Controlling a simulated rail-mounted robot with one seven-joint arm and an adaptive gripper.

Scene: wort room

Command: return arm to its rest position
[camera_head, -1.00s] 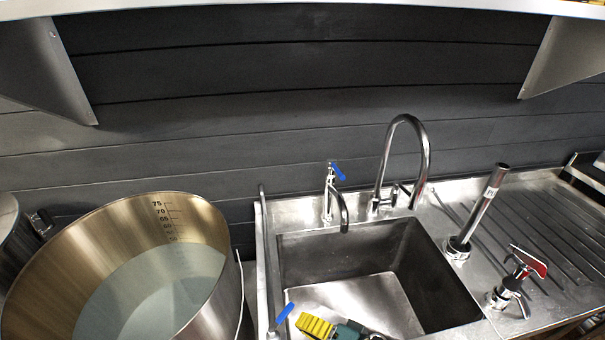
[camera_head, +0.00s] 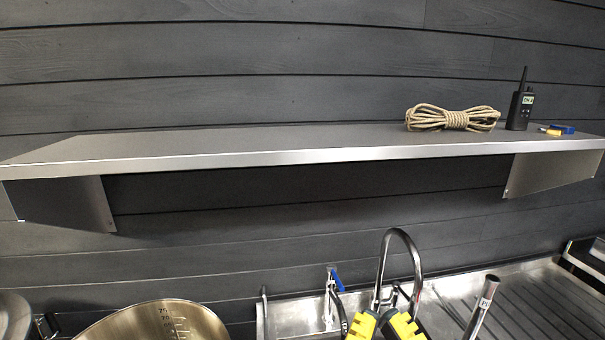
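My gripper (camera_head: 384,320) shows at the bottom edge of the head view, with two yellow fingers standing up and a gap between them. It looks open, and nothing shows between the fingers except the background. The fingers overlap the base of the tall curved tap (camera_head: 412,245) in the picture. The rest of my arm is below the frame.
A steel shelf (camera_head: 250,147) spans the wall above, bearing a rope coil (camera_head: 452,118), a radio (camera_head: 520,108) and small blue and yellow items. Below are a blue-handled tap (camera_head: 331,295), an upright steel tube (camera_head: 481,308), a drainboard (camera_head: 540,300) and a large pot (camera_head: 160,320).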

